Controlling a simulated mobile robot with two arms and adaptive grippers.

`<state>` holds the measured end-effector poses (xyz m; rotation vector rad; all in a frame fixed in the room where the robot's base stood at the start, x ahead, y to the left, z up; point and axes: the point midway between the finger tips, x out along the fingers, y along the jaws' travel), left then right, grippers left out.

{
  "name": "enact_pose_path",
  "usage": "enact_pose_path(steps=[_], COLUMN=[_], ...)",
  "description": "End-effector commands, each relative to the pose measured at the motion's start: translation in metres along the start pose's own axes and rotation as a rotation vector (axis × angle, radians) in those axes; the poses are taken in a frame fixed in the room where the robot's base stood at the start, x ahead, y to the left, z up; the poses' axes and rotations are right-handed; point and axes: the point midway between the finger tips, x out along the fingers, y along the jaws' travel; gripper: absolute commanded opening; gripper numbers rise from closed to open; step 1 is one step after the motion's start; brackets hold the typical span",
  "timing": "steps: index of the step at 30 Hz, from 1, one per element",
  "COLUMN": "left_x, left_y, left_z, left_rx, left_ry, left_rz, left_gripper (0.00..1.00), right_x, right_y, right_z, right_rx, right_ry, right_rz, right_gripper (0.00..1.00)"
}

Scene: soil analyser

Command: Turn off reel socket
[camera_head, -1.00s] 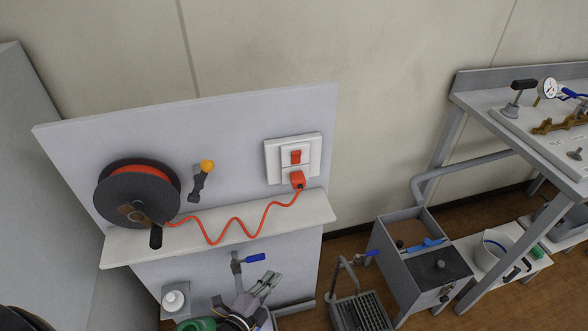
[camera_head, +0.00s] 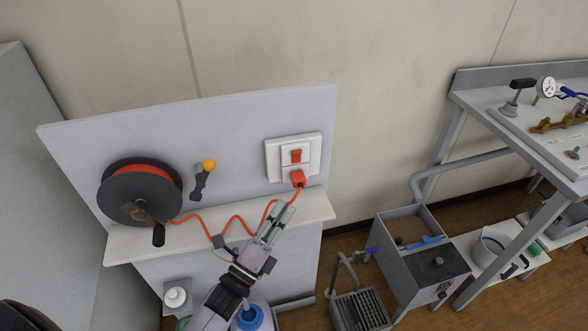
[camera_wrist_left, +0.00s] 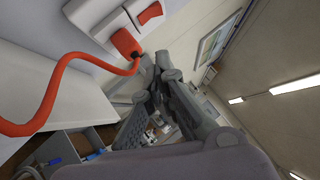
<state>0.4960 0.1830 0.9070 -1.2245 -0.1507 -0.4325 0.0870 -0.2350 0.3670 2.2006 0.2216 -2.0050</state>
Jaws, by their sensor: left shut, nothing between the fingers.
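The white wall socket (camera_head: 271,160) is on the upright grey panel, with a red rocker switch (camera_head: 296,156) above a red plug (camera_head: 297,178). The switch also shows at the top of the left wrist view (camera_wrist_left: 150,13), with the plug (camera_wrist_left: 125,42) below it. A red cord (camera_head: 236,218) runs from the plug to the black cable reel (camera_head: 140,192) on the left. My left gripper (camera_head: 284,213) is shut and empty, in front of the shelf, just below the plug. In the left wrist view its fingers (camera_wrist_left: 152,68) are near the plug. My right gripper is not in view.
A shelf (camera_head: 130,246) juts out under the reel and socket. A lever with an orange knob (camera_head: 208,166) stands between them. A grey open box (camera_head: 405,215) and a metal workbench (camera_head: 466,108) are on the right.

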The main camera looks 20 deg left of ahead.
Motion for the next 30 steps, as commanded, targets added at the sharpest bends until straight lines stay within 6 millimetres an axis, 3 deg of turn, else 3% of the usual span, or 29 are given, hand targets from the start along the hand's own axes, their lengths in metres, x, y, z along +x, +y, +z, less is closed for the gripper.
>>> enact_pose_path(steps=[6, 10, 12, 19, 30], left_x=[0.051, 0.076, 0.084, 0.098, 0.099], left_y=[-0.004, -0.003, -0.003, -0.001, 0.000], left_z=[0.002, 0.001, 0.012, 0.027, 0.029], left_rx=[0.000, -0.001, 0.001, -0.001, -0.002], left_ry=[-0.001, -0.001, 0.000, 0.000, -0.001], left_rz=[-0.003, -0.002, 0.000, 0.000, 0.001], left_gripper=[0.00, 0.00, 0.00, 0.00, 0.00], right_x=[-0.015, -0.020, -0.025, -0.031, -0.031], right_y=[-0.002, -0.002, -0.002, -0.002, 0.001], right_z=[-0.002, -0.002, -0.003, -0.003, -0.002], right_rx=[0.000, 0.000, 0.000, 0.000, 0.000], right_ry=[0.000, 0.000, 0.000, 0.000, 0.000], right_rz=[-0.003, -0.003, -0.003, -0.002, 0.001], right_gripper=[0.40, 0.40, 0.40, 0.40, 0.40])
